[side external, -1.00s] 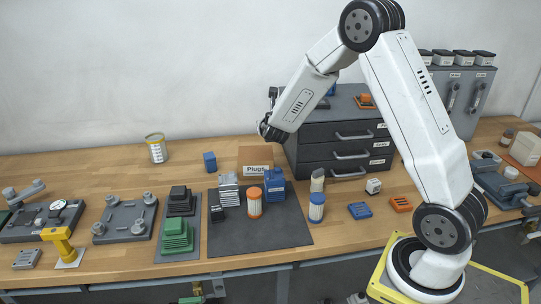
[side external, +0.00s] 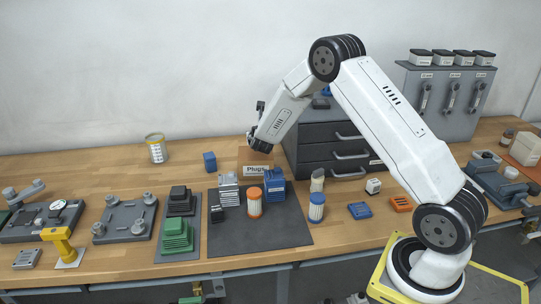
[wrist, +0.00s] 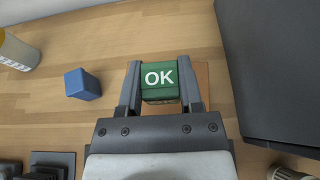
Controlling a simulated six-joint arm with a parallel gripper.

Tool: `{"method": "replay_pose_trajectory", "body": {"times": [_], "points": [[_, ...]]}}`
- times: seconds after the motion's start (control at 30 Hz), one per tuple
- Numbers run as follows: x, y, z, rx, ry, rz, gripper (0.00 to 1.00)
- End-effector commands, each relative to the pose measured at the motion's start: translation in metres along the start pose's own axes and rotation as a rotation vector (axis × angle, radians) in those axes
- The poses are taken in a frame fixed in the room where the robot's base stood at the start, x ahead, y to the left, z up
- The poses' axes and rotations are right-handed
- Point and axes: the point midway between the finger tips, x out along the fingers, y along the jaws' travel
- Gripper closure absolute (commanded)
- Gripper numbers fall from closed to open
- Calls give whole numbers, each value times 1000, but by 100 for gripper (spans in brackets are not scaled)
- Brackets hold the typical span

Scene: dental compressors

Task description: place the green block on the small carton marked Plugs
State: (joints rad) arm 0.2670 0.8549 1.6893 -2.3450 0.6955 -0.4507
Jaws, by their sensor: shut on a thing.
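My gripper (wrist: 160,88) is shut on the green block (wrist: 160,78), which has white OK lettering on its upper face. The small carton marked Plugs (side external: 256,170) stands on the bench left of the dark drawer cabinet. In the side view my wrist is just above the carton and covers part of it; the block and fingertips are hidden there. In the wrist view a brown strip of the carton (wrist: 203,82) shows beside and below the held block. I cannot tell whether block and carton touch.
The drawer cabinet (side external: 310,138) rises close on the right. A blue container (side external: 275,188) and an orange-topped cylinder (side external: 254,202) stand in front, on a dark mat.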

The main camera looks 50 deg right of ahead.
Motion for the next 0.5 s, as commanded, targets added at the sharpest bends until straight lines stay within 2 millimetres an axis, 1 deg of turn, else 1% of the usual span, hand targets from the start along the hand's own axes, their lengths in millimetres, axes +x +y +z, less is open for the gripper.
{"method": "replay_pose_trajectory", "body": {"times": [0.17,0.3,0.4,0.5], "points": [[8,2,-5,0,1,0,100],[13,2,-21,-2,3,0,100],[16,2,-28,-1,2,0,100],[18,2,-32,0,0,0,100]]}}
